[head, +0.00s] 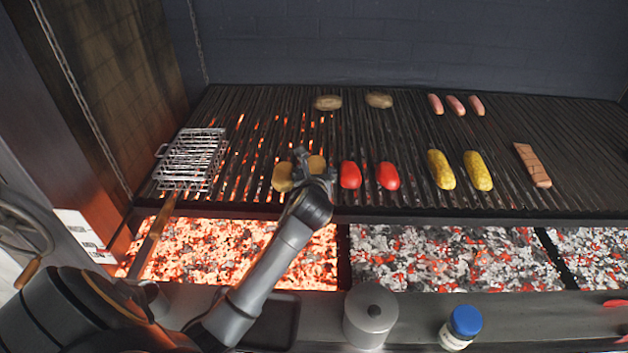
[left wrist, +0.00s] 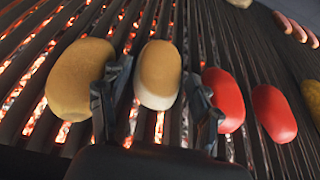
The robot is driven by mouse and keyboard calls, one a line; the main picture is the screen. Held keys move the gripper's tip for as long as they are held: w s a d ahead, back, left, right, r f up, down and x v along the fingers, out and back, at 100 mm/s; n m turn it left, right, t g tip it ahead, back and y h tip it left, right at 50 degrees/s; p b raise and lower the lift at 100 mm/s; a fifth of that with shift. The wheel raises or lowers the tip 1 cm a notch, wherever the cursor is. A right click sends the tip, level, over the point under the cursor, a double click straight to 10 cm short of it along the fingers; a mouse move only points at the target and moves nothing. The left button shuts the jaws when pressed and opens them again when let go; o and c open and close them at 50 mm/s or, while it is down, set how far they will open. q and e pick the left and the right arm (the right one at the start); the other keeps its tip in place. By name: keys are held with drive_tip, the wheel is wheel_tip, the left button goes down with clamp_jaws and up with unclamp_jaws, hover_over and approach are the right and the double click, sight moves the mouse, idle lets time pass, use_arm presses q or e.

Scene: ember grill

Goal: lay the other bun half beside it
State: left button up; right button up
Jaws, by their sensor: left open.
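Two tan bun halves lie side by side on the grill grate. The left bun half (head: 282,177) shows whole in the left wrist view (left wrist: 80,78). The right bun half (head: 316,163) is partly covered by my left gripper (head: 315,171) in the head view. In the left wrist view, my left gripper (left wrist: 156,105) is open, with one finger on each side of the right bun half (left wrist: 158,72). Its left finger is at the gap between the two halves. Its right finger is between the right half and a red pepper. I cannot tell whether the fingers touch anything.
Red peppers (head: 350,175), corn cobs (head: 440,170) and a brown slab (head: 532,165) lie to the right. Patties (head: 328,102) and sausages (head: 455,105) lie at the back. A wire basket (head: 192,158) is at left. A pot (head: 370,315) and a blue-capped jar (head: 461,325) stand in front.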

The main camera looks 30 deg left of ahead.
use_arm(q)
drive_tip(key=b+v, duration=0.1)
drive_tip(key=v, duration=0.9)
drive_tip(key=shift+s+d, duration=0.1)
drive_tip(key=shift+s, duration=0.1)
drive_tip(key=shift+s+d+r, duration=0.2)
drive_tip(key=shift+s, duration=0.15)
